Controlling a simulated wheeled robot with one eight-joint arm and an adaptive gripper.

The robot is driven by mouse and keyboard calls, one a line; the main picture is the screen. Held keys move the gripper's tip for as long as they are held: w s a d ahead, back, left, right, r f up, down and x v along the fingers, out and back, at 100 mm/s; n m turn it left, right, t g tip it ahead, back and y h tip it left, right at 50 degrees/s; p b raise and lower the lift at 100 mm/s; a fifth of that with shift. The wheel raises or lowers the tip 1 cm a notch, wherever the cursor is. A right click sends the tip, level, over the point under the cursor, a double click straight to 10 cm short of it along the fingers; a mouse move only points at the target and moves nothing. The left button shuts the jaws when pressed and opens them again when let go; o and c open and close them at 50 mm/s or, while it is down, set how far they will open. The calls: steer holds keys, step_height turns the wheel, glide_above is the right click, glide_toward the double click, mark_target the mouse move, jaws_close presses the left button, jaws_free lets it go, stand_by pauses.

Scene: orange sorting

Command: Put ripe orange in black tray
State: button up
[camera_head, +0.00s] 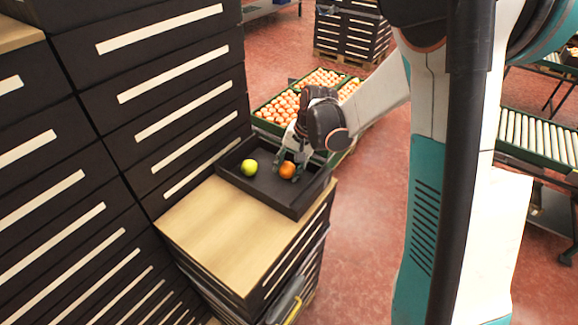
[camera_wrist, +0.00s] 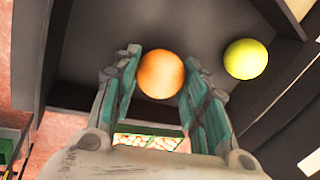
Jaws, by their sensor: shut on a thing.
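An orange (camera_head: 287,169) is in the black tray (camera_head: 296,207), between the fingers of my gripper (camera_head: 288,166). In the wrist view the orange (camera_wrist: 161,75) sits at the fingertips of my gripper (camera_wrist: 160,82), which is shut on it. I cannot tell whether the orange touches the tray floor. A yellow-green fruit (camera_head: 249,167) lies in the same tray to the left, apart from my gripper. It also shows in the wrist view (camera_wrist: 245,59).
The tray stands on a wooden-topped drawer cabinet (camera_head: 222,235), whose near part is bare. Tall black drawer stacks (camera_head: 165,95) rise close on the left. Green crates of oranges (camera_head: 316,80) stand behind. A roller conveyor (camera_head: 540,138) is at right.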

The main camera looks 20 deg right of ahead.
steer(key=o, duration=1.1)
steer(key=shift+c, duration=0.2)
steer(key=shift+r, duration=0.1)
steer(key=p+v, duration=0.4)
steer(key=v, duration=0.8)
steer(key=s+a+r+n+t+h, duration=0.1)
steer(key=s+r+n, duration=0.3)
steer(key=s, duration=0.6)
steer(key=s+a+r+n+t+h, duration=0.1)
steer(key=s+a+r+n+t, duration=0.1)
steer(key=s, duration=0.9)
steer(key=shift+a+r+n+t+h, duration=0.35)
steer(key=shift+r+n+t, duration=0.6)
steer(key=shift+r, duration=0.2)
steer(key=shift+s, duration=0.1)
